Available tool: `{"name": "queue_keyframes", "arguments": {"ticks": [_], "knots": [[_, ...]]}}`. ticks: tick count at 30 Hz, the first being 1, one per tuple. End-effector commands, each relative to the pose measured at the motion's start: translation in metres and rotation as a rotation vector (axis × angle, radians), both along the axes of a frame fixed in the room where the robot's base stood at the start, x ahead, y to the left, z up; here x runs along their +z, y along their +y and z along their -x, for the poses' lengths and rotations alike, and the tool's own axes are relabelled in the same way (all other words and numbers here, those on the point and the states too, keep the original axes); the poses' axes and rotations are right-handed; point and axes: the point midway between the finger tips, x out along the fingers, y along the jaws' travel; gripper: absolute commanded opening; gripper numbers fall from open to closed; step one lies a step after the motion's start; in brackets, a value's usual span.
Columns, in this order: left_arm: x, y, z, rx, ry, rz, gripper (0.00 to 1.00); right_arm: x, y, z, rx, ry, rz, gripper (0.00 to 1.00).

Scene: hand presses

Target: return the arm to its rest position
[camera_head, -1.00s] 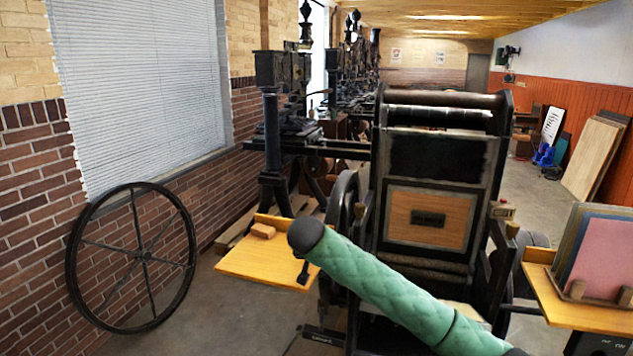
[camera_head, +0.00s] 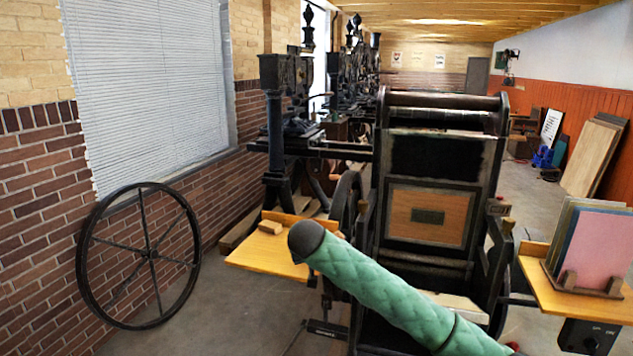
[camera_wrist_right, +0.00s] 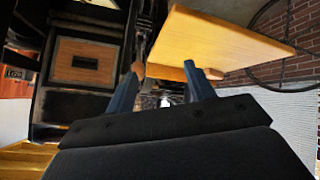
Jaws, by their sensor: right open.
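My right gripper (camera_wrist_right: 163,70) shows in the right wrist view. Its two blue fingers stand apart with nothing between them, in front of a wooden side shelf (camera_wrist_right: 215,42) of the press. That view is upside down. In the head view, my green padded right arm (camera_head: 385,297) reaches from the lower right up to a dark rounded end in front of the hand press (camera_head: 440,150). The right gripper cannot be made out in the head view. My left arm and left gripper are not in view.
The left side shelf (camera_head: 262,262) holds a small wooden block (camera_head: 270,227). The right shelf (camera_head: 572,309) holds upright coloured sheets (camera_head: 598,248) in a rack. A large spoked wheel (camera_head: 147,325) leans on the brick wall. Floor is free between wheel and press.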

Motion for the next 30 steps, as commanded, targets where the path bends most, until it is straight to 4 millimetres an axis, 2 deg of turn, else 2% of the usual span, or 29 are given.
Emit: {"name": "queue_keyframes", "arguments": {"ticks": [5,8,12,15,20,23,26,30], "knots": [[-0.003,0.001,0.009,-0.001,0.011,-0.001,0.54,0.016,0.007,-0.010,0.129,-0.057,0.062,0.54],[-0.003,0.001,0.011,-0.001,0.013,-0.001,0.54,0.035,0.007,-0.019,0.196,-0.107,0.092,0.54],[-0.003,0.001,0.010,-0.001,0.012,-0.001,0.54,0.072,0.006,-0.032,0.279,-0.195,0.122,0.54],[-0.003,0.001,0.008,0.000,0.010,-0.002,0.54,0.086,0.002,-0.038,0.330,-0.248,0.134,0.54],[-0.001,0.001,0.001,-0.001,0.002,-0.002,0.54,0.078,-0.006,-0.040,0.366,-0.278,0.135,0.54],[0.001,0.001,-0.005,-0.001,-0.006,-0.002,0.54,0.064,-0.012,-0.040,0.377,-0.282,0.126,0.54],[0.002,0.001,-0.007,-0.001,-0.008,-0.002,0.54,0.044,-0.020,-0.038,0.381,-0.280,0.115,0.54],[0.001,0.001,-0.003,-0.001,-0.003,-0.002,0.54,0.001,-0.035,-0.031,0.378,-0.259,0.087,0.54]]}}
